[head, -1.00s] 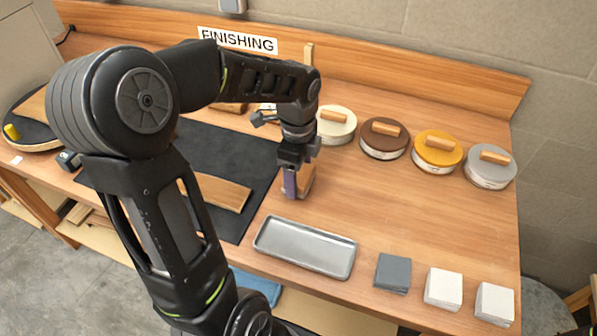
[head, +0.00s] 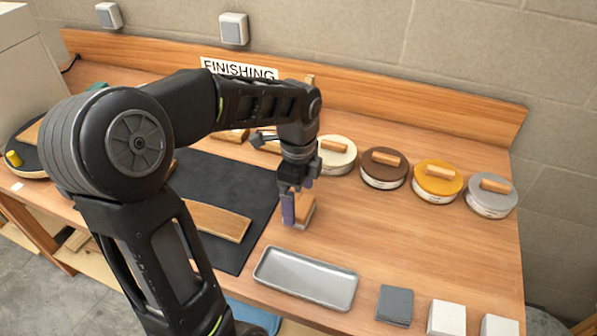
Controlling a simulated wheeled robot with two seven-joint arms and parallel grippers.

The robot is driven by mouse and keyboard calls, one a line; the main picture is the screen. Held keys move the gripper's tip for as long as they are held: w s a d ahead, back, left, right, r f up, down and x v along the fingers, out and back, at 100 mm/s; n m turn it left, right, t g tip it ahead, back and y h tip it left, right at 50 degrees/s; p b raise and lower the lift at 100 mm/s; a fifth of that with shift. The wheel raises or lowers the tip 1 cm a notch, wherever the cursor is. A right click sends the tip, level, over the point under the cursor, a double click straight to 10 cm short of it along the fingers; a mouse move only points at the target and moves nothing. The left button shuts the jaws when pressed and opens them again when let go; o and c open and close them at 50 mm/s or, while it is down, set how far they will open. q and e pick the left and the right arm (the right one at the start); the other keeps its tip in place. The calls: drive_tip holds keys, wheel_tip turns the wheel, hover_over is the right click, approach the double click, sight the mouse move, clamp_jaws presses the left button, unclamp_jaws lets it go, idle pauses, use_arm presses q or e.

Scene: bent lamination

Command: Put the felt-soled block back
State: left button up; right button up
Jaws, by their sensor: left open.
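The felt-soled block (head: 305,209) is a small wooden block with a grey layer along its lower edge. Two similar wooden blocks, a left one (head: 233,135) and a right one (head: 268,143), sit at the back, partly hidden by my left arm. My right gripper is out of view.
A grey metal tray (head: 272,283) lies in front, empty. Several round tins with wooden handles, such as the white one (head: 337,163), line the back right. Grey pads (head: 394,304) and white pads lie at the front right.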

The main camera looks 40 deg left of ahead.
sight(299, 204)
use_arm(q)
wheel_tip(299, 204, up, 10)
drive_tip(key=shift+f, duration=0.25)
drive_tip(key=shift+f, duration=0.1)
idle(0.5)
